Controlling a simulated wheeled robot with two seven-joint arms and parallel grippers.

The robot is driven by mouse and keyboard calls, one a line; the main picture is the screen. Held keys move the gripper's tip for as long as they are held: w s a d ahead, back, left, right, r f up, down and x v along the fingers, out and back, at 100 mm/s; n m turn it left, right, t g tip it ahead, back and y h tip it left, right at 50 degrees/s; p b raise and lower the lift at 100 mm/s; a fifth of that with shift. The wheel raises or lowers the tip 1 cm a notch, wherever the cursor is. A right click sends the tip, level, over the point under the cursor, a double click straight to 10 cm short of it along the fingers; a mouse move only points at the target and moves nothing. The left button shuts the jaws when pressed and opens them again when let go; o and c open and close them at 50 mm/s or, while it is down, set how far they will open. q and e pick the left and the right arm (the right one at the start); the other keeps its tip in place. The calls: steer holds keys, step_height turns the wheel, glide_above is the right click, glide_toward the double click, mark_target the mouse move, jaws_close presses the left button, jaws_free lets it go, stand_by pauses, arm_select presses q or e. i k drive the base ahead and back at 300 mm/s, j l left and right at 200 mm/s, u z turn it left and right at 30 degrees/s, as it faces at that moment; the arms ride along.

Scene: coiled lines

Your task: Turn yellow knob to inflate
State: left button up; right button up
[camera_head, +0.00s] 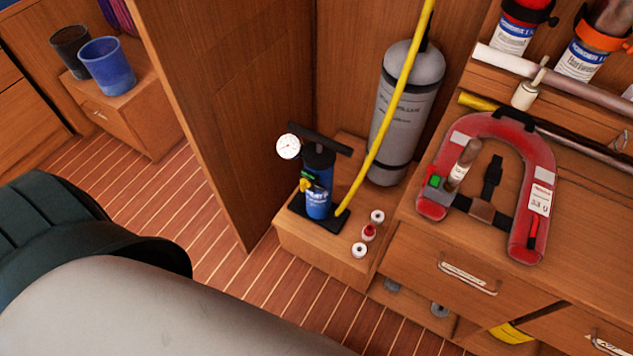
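A blue hand pump (319,196) with a black T-handle stands upright on a low wooden ledge in the middle of the view. A small yellow knob (305,185) sits on its left side, next to a tiny green part; its exact turn position is too small to tell. A round white gauge (288,146) is at the pump's upper left. A yellow hose (377,150) runs from the pump's black base up past the top edge. Neither of my grippers is in view.
A grey cylinder (406,115) stands behind the hose. Small spools (360,250) lie on the ledge right of the pump. A red life vest (540,190) lies on the right cabinet. A wooden partition (235,100) rises at left. A large grey rounded form (130,315) fills the lower left.

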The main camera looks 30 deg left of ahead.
mark_target(303, 183)
steer(key=j+u, duration=0.1)
steer(key=u, duration=0.85)
steer(key=l+u, duration=0.2)
